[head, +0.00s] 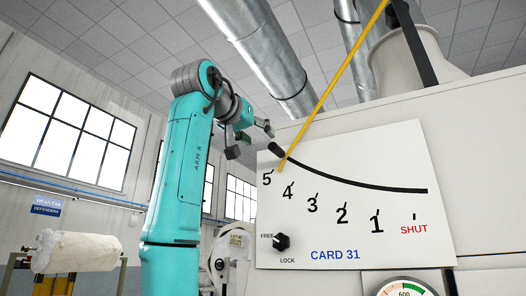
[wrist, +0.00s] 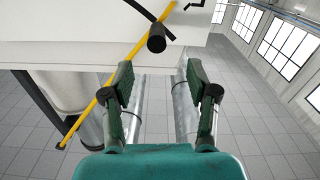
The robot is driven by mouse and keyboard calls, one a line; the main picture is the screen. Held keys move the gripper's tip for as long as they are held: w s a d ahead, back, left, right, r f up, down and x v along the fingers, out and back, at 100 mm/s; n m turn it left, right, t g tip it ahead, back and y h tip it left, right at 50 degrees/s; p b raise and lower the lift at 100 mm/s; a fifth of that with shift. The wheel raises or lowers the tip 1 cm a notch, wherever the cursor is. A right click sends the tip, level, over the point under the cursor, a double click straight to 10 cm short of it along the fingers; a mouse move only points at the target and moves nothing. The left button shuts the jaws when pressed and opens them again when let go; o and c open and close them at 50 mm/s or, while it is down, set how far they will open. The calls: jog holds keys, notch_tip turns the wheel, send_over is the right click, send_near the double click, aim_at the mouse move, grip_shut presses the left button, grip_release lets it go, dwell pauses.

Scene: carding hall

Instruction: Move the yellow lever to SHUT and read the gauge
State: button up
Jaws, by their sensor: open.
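The yellow lever (head: 334,75) runs from the top of the head view down to the scale plate (head: 340,240), its lower end between marks 5 and 4, far from SHUT. A black cylindrical grip (head: 275,149) sticks out near that end. In the wrist view, the lever (wrist: 105,92) crosses diagonally and the grip (wrist: 156,39) lies ahead of the fingertips, roughly in line with the gap. My gripper (head: 251,140) is open and empty, apart from the grip. The gauge (head: 404,290) is cut off by the bottom edge; its needle cannot be read.
A black knob (head: 281,242) marked FREE and LOCK sits low on the plate; its pointer seems turned toward FREE. A black curved track runs across the plate. Overhead are metal ducts (head: 262,50). A white roll (head: 82,252) stands at the left.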

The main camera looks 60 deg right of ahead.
aim_at(271, 145)
jog(key=d, duration=1)
jog(key=shift+w+d, duration=0.3)
jog(key=shift+w, duration=0.05)
grip_shut()
